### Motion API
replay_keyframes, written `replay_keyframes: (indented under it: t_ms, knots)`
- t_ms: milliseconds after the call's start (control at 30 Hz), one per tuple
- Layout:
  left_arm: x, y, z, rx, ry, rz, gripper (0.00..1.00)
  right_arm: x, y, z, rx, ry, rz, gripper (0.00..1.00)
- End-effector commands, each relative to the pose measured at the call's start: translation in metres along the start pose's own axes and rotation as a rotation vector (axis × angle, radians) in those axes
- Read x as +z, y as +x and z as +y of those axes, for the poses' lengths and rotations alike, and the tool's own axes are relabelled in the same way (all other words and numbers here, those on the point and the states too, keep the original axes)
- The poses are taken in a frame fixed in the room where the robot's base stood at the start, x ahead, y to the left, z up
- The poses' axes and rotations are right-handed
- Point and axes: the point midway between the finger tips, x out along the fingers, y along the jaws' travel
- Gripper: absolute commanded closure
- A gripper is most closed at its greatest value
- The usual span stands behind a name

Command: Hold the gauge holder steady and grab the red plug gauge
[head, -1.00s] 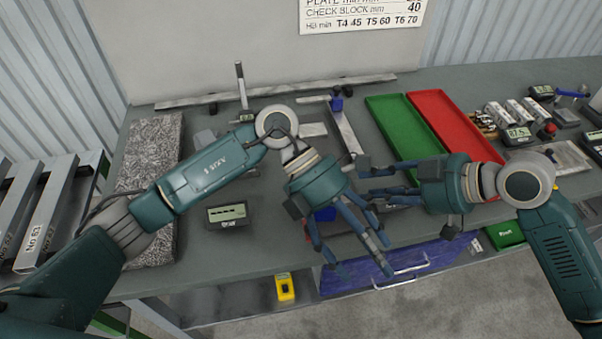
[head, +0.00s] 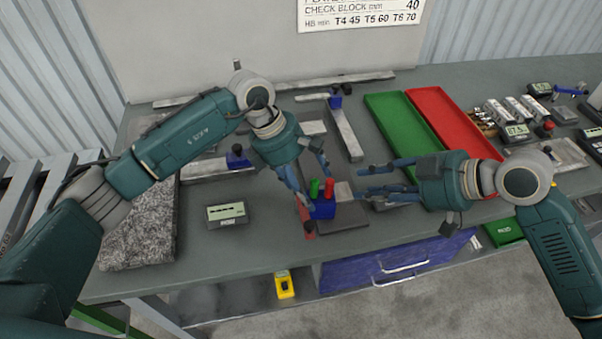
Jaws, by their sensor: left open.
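The gauge holder (head: 322,210) is a small blue block on a dark grey plate near the table's front edge. A green plug gauge (head: 314,188) and the red plug gauge (head: 329,188) stand upright in it, side by side. My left gripper (head: 317,197) is open, with one finger beside the holder's left side and another behind the plugs. I cannot tell whether it touches the holder. My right gripper (head: 363,182) is open and empty, its fingers pointing left towards the holder, a short way to the right of the red plug.
A green tray (head: 391,124) and a red tray (head: 440,119) lie behind my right gripper. A granite block (head: 140,248) is at the left. A digital gauge box (head: 227,215) sits left of the holder. Measuring devices crowd the right end. The front edge runs close below the holder.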

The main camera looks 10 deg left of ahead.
Motion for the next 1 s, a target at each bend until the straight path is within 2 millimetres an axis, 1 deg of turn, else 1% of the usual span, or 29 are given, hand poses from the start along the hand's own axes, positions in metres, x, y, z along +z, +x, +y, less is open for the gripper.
replay_keyframes:
  t_ms: [33,100,200,333,500,767,800,867,900,967,1000]
  knots:
    - [0.000,0.011,-0.002,-0.005,-0.001,0.000,0.24,0.000,0.000,0.000,0.000,0.000,0.000,0.69]
    - [0.001,0.023,-0.001,-0.003,-0.002,-0.001,0.24,0.000,0.000,0.000,0.000,0.000,0.000,0.69]
    - [0.000,0.040,-0.001,-0.004,-0.003,0.000,0.24,0.000,0.000,0.000,0.000,0.000,0.000,0.69]
    - [0.001,0.055,-0.001,-0.003,-0.002,-0.001,0.24,0.000,0.000,0.000,0.000,0.000,0.000,0.69]
    - [0.001,0.065,-0.001,-0.001,-0.001,-0.001,0.24,0.000,0.000,0.000,0.000,0.000,0.000,0.69]
    - [0.001,0.066,-0.001,-0.001,-0.001,-0.001,0.24,0.000,0.000,0.000,0.000,0.000,0.000,0.69]
    - [0.001,0.066,-0.001,-0.001,-0.001,-0.001,0.28,0.000,0.000,0.000,0.000,0.000,0.000,0.69]
    - [0.001,0.066,-0.001,-0.001,-0.002,-0.001,0.40,0.000,0.000,0.000,0.000,0.000,0.000,0.69]
    - [0.001,0.066,-0.001,-0.001,-0.002,-0.001,0.48,0.000,0.000,0.000,0.000,0.000,0.000,0.69]
    - [0.000,0.066,-0.001,-0.001,-0.002,-0.001,0.60,0.000,0.000,0.000,0.000,0.000,0.000,0.69]
    - [0.000,0.066,-0.001,-0.001,-0.002,-0.001,0.68,0.000,0.000,0.000,0.000,0.000,0.000,0.69]
